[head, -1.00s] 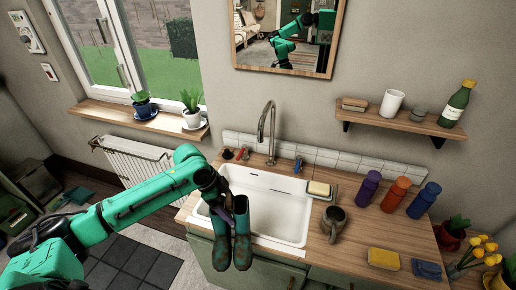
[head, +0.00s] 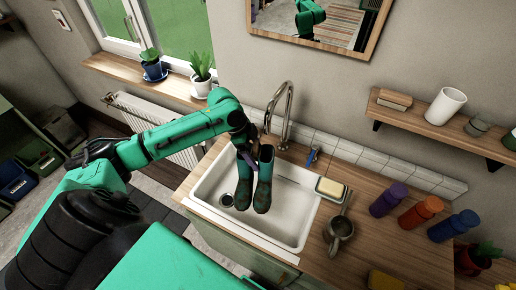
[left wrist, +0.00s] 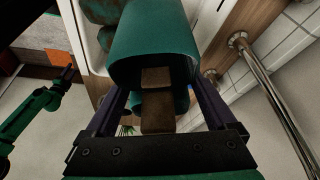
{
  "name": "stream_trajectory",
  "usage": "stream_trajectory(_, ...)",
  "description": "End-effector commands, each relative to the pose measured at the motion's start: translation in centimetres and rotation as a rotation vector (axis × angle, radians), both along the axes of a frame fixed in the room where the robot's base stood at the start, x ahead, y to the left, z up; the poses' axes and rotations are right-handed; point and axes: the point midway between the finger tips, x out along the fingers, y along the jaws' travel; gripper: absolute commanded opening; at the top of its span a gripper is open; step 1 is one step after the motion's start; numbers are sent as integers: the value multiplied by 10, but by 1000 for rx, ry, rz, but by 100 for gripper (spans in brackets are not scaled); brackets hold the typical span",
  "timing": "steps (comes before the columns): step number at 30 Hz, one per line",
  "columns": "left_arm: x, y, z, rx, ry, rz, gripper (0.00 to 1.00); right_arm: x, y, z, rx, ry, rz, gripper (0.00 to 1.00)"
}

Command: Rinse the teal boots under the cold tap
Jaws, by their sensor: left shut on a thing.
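The teal boots (head: 263,185) hang upright over the white sink (head: 292,222), with brown dirt marks on them. My left gripper (head: 248,157) is shut on them near their tops. In the left wrist view a teal boot shaft (left wrist: 155,35) fills the space ahead of the fingers. The curved metal tap (head: 288,110) stands behind the boots, its spout end just above their tops in the picture; no water shows. Its blue handle (head: 312,157) is to the right. The red handle is hidden. A teal arm with a small dark end (left wrist: 67,73), likely my right, shows in the left wrist view.
Several bottles (head: 421,211) stand further right. A wall shelf (head: 437,132) and a mirror (head: 318,22) are above. The drain (head: 227,199) shows in the basin.

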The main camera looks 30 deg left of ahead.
Motion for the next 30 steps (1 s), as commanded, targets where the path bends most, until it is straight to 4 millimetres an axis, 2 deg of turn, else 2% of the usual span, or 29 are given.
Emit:
stream_trajectory(8,14,-1,-37,-3,-1,1,0,0,0,0,0,0,0,50)
stream_trajectory(14,23,0,-67,-1,-2,0,0,0,0,-12,0,-1,0,50)
stream_trajectory(21,33,0,-99,-2,-4,0,0,0,0,-53,0,-1,0,50)
stream_trajectory(30,54,1,-122,0,-4,-1,0,0,0,-97,0,0,0,50)
